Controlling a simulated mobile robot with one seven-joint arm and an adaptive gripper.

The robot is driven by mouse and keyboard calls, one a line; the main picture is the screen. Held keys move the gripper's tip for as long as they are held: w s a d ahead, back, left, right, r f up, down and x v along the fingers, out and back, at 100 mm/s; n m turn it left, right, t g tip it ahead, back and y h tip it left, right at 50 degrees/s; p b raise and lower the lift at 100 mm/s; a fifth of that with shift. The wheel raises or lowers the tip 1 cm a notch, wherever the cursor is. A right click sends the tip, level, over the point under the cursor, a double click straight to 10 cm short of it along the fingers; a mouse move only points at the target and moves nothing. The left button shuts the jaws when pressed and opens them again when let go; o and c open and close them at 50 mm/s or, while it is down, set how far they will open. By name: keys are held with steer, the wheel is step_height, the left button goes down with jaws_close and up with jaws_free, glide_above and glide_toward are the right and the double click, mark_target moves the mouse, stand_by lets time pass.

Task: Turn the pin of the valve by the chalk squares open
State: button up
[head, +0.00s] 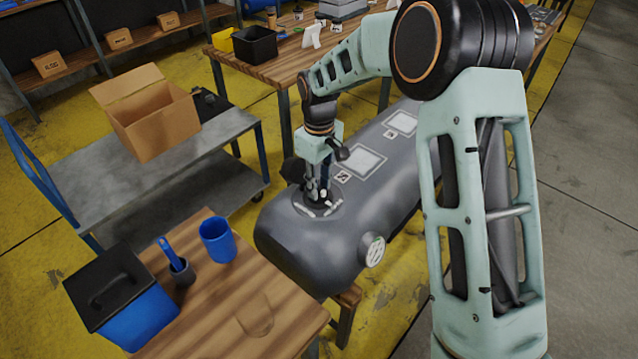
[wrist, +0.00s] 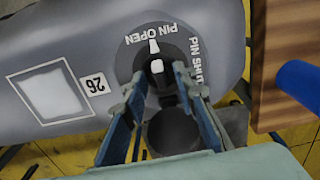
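The valve (wrist: 128,60) is a dark round disc on the rounded end of a grey inflatable tube (head: 285,225), lettered PIN OPEN and PIN SHUT. Its pin (wrist: 157,66) is black with a white end, and a white wedge beside it points toward the PIN OPEN lettering. A chalk square (wrist: 47,96) is on the tube beside the valve; it also shows in the head view (head: 362,163). My gripper (wrist: 160,74) is over the valve with its blue fingers apart, one on each side of the pin. Contact with the pin cannot be told. It also shows in the head view (head: 323,194), partly hiding the valve.
A wooden table (head: 210,325) with a blue cup (head: 218,240), a brush in a dark pot (head: 181,272) and a blue bin (head: 140,318) stands near left. A grey cart (head: 90,185) carries a cardboard box (head: 160,128). A workbench (head: 270,70) stands behind.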

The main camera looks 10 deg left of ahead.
mark_target(320, 188)
step_height(320, 188, up, 12)
stand_by(0.6)
